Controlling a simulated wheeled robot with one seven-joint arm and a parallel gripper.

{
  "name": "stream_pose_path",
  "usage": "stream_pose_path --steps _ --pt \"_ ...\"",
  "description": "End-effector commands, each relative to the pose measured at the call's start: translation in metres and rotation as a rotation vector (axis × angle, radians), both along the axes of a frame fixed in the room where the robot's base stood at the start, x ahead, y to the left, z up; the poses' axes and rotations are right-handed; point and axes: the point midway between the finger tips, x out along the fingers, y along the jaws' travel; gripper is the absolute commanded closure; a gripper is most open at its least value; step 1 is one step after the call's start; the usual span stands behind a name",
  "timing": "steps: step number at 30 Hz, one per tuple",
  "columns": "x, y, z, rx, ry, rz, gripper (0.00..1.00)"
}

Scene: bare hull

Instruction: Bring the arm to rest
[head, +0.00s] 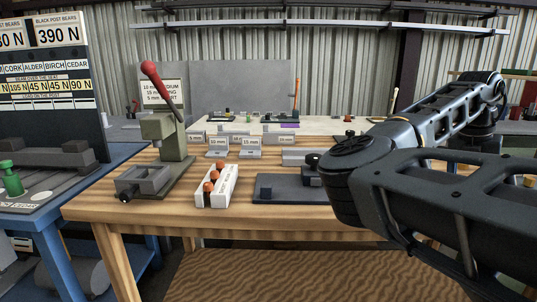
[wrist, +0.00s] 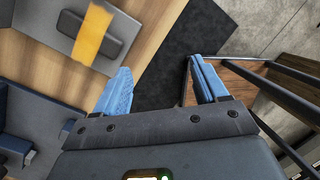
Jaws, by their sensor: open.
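My gripper (wrist: 159,67) shows in the wrist view, with its two blue fingers spread wide and nothing between them. Below the gap are wooden boards and a dark floor mat (wrist: 212,45). In the head view my black arm is folded across the right side, its near joint in front of the right part of the wooden workbench (head: 310,218). The gripper itself is not visible in the head view.
The bench carries a press with a red-knobbed lever (head: 150,68), a white box holding orange balls (head: 226,186) and a dark flat fixture (head: 275,188), partly behind my arm. A blue table (head: 50,213) stands left.

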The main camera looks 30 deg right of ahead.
Motion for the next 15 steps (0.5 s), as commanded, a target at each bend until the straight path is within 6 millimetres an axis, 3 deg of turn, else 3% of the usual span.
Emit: stream_pose_path --steps 8,15 --pt "-0.03 -0.028 -0.022 -0.208 0.185 0.241 0.28" --pt "-0.051 -0.051 -0.03 -0.44 0.465 0.595 0.28"
